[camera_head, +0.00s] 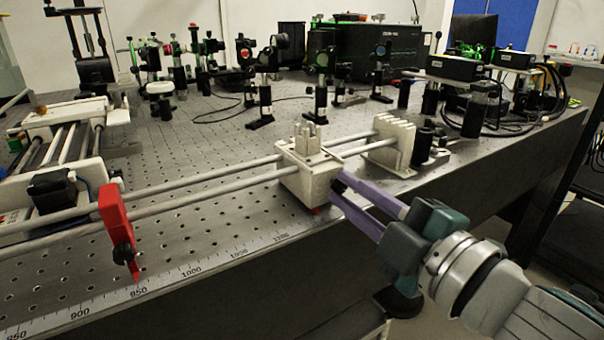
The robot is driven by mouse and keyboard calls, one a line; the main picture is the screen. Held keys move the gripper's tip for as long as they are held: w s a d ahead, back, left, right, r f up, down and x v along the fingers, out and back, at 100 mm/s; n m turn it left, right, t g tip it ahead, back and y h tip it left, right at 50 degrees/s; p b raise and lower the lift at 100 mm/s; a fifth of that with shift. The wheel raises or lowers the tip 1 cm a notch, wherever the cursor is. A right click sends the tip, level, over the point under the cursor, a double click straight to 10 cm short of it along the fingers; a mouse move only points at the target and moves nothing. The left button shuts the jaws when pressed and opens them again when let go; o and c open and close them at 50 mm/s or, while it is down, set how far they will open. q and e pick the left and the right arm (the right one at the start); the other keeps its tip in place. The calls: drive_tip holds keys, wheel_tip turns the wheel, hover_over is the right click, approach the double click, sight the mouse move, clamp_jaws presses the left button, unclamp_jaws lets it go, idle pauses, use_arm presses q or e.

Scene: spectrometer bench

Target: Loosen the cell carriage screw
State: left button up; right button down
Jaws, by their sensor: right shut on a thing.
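The cell carriage (305,178) is a pale block with upright prongs on top, seated on two parallel metal rods. My right gripper (338,189), with purple fingers, reaches in from the lower right to the side of the carriage that faces the bench's front edge. It is shut on the carriage screw, whose small dark head (338,186) shows only in part between the fingertips. The fingers hide most of the screw, and I cannot tell how far it is turned. My left gripper is not in view.
A red pointer (116,215) with a black knob stands on the rods at left, above a printed scale (190,272). A pale end support (392,145) holds the rods at right. Optics mounts crowd the back of the perforated bench. Open space lies beyond its front edge.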

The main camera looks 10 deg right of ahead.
drive_tip(key=n+b, duration=0.1)
drive_tip(key=n, duration=0.4)
drive_tip(key=shift+n, duration=0.3)
drive_tip(key=n+b, duration=0.1)
drive_tip(key=n, duration=0.4)
drive_tip(key=shift+n, duration=0.3)
drive_tip(key=c, duration=0.8)
unclamp_jaws()
drive_tip(key=shift+s, duration=0.1)
drive_tip(key=b+v, duration=0.1)
drive_tip(key=v, duration=0.8)
drive_tip(key=shift+s+d, duration=0.15)
drive_tip(key=shift+s, duration=0.15)
drive_tip(key=shift+r, duration=0.1)
